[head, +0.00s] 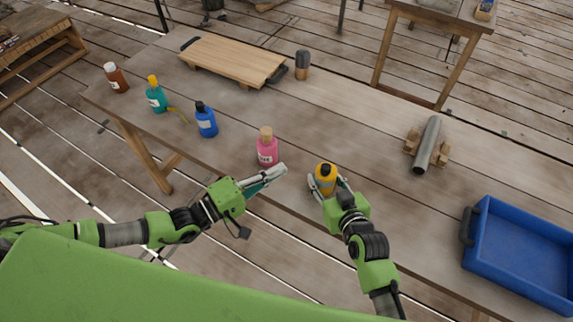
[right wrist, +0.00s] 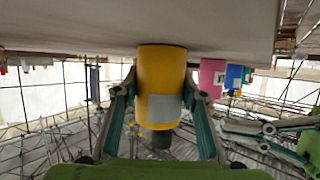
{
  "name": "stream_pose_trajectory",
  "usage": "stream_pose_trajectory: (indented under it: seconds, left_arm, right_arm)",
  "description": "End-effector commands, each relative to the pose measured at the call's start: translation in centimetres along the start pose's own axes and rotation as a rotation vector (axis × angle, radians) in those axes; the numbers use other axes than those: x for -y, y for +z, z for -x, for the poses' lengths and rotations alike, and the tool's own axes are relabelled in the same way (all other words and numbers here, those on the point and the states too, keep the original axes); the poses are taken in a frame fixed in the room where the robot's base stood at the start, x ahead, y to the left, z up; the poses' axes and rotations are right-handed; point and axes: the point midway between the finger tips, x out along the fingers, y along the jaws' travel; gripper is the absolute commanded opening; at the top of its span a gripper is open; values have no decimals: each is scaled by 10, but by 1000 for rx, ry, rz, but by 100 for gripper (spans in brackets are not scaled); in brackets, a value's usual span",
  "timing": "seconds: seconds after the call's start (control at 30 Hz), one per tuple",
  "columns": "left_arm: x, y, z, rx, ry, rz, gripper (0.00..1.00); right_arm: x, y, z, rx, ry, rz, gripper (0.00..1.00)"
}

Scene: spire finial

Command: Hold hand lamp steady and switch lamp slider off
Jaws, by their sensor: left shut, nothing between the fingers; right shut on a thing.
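A yellow cylinder with a black top (head: 325,171), apparently the hand lamp, stands upright at the table's near edge. In the right wrist view, which shows the scene upside down, the yellow body (right wrist: 160,70) carries a grey patch. I cannot make out a slider on it. My right gripper (head: 328,184) is shut on the yellow body, one finger on each side. My left gripper (head: 278,172) is shut and empty, to the left of the lamp and apart from it, just in front of the pink bottle. It also shows in the right wrist view (right wrist: 262,128).
The pink bottle (head: 267,152) stands close behind my left gripper. Blue (head: 206,122), teal (head: 156,98) and brown (head: 116,78) bottles stand further left. A wooden board (head: 232,60), a grey pipe (head: 427,145) and a blue crate (head: 476,235) lie elsewhere. The table's middle is clear.

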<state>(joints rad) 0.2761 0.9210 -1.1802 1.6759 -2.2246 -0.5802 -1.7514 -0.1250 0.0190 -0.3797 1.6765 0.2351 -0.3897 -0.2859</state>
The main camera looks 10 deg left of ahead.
Motion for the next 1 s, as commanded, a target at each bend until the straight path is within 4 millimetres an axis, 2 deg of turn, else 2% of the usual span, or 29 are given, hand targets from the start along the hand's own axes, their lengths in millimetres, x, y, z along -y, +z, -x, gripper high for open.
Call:
stream_pose_trajectory:
  seconds: [0.37,0.4,0.47,0.83,1.0]
  left_arm:
    - [0,0,1,0,1,0,0]
    - [0,0,1,0,1,0,0]
    - [0,0,1,0,1,0,0]
    - [0,0,1,0,1,0,0]
    - [0,0,1,0,1,0,0]
  right_arm:
    - [-1,1,0,2,1,0,14]
    - [-1,1,0,2,1,0,43]
    - [-1,1,0,2,1,0,58]
    - [0,0,2,0,1,0,58]
    - [-1,2,19,2,1,0,58]
